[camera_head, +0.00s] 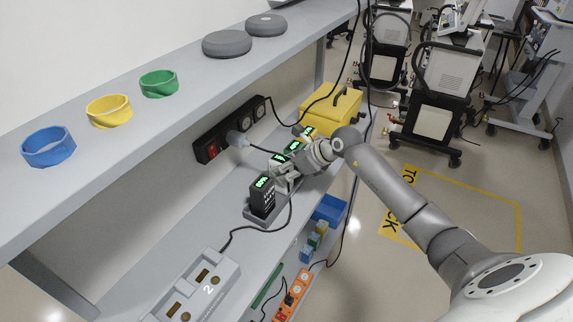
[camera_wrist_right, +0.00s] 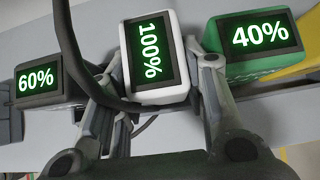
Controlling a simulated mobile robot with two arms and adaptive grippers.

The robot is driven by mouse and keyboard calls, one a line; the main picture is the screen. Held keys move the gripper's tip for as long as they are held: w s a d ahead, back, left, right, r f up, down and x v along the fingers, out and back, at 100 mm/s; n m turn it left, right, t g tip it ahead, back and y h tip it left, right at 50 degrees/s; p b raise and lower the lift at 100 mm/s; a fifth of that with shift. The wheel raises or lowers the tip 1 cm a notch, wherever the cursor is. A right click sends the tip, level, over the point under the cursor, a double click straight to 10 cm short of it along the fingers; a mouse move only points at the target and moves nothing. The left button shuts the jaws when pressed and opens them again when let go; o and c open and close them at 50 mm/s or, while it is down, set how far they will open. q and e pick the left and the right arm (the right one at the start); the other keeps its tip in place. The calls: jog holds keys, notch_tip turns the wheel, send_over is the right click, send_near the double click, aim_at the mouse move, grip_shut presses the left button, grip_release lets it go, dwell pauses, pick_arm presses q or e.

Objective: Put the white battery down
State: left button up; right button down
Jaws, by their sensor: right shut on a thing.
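The white battery (camera_wrist_right: 163,97) has a dark screen reading 100% and stands between the two fingers of my right gripper (camera_wrist_right: 155,75) in the right wrist view. The fingers are shut on its sides. In the head view my right gripper (camera_head: 284,172) is over the lower shelf, between a dark battery (camera_head: 263,197) and the green-screened batteries behind; it hides much of the white battery. Whether the white battery's base touches anything is hidden. The dark battery reads 60% in the wrist view (camera_wrist_right: 38,80); a green battery (camera_wrist_right: 270,66) reads 40% on the right. My left gripper is not in view.
A black cable (camera_wrist_right: 72,50) crosses close to the left finger. Coloured rings (camera_head: 109,111) lie on the upper shelf. A blue bin (camera_head: 329,209) is below.

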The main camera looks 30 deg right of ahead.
jog(key=shift+f, duration=0.1)
jog(key=shift+f+b, duration=0.15)
jog(key=shift+b, duration=0.15)
jog(key=c, duration=1.2)
grip_release()
jog(key=shift+o, duration=0.2)
jog(key=shift+s, duration=0.1)
